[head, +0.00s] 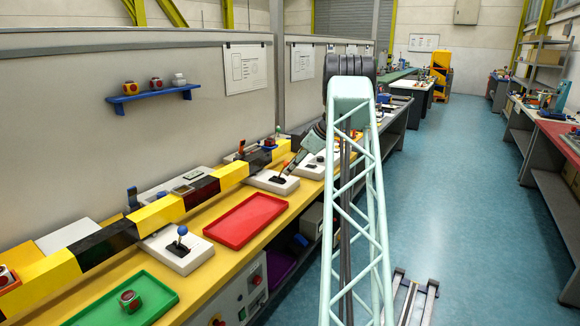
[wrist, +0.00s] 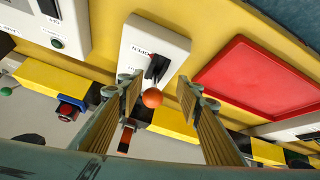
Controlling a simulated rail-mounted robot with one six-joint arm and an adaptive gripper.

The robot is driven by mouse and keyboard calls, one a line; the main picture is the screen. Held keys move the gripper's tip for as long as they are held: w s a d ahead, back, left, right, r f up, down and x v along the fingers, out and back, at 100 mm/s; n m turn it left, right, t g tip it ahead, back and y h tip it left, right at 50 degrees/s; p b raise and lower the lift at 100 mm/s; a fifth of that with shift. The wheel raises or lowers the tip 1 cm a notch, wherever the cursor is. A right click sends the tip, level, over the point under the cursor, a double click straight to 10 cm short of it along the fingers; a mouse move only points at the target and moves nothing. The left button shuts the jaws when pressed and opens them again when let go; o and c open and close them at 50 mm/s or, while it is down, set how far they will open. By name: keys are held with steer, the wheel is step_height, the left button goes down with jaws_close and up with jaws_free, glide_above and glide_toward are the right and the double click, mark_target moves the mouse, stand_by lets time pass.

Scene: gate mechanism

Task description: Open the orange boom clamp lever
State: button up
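An orange ball knob (wrist: 152,97) tops a short black lever on a white box (wrist: 135,42) in the wrist view; the box's label is too small and turned to read. My gripper (wrist: 157,88) is open, with one finger on each side of the knob in the picture. A gap shows on both sides, and I cannot tell the depth. In the head view my gripper (head: 297,163) is small beside the lever.
The yellow-and-black boom (head: 160,212) runs along the bench behind the box. An orange part (wrist: 125,140) stands just beyond it. A red tray (head: 246,217), a blue-knobbed lever box (head: 178,250) and a green tray (head: 160,293) lie left.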

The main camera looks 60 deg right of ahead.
steer(key=shift+w+r, duration=0.15)
steer(key=shift+r, duration=0.2)
steer(key=v, duration=1.2)
